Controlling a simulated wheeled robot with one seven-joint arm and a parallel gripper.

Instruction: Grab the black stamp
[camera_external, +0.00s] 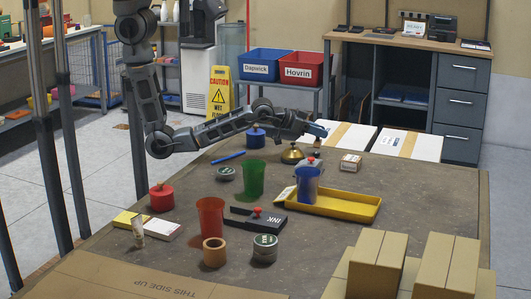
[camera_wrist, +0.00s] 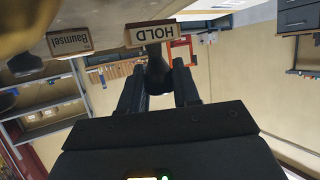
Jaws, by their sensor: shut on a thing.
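The black stamp (camera_wrist: 155,65) has a dark rounded handle and a wooden block labelled HOLD, which appears upside down in the wrist view. My gripper (camera_wrist: 158,84) has its two fingers on either side of the dark handle and is shut on it. The lower handle is partly hidden between the fingers. In the external view my gripper (camera_external: 319,129) is above the far side of the table, just right of the brass bell. The stamp is too small and covered there to tell apart clearly.
A yellow tray (camera_external: 345,207), blue cup (camera_external: 307,184), green cup (camera_external: 254,180) and brass bell (camera_external: 292,155) stand near my arm. Cardboard boxes (camera_external: 378,262) fill the front right. A small Baumsel box (camera_wrist: 69,41) shows in the wrist view.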

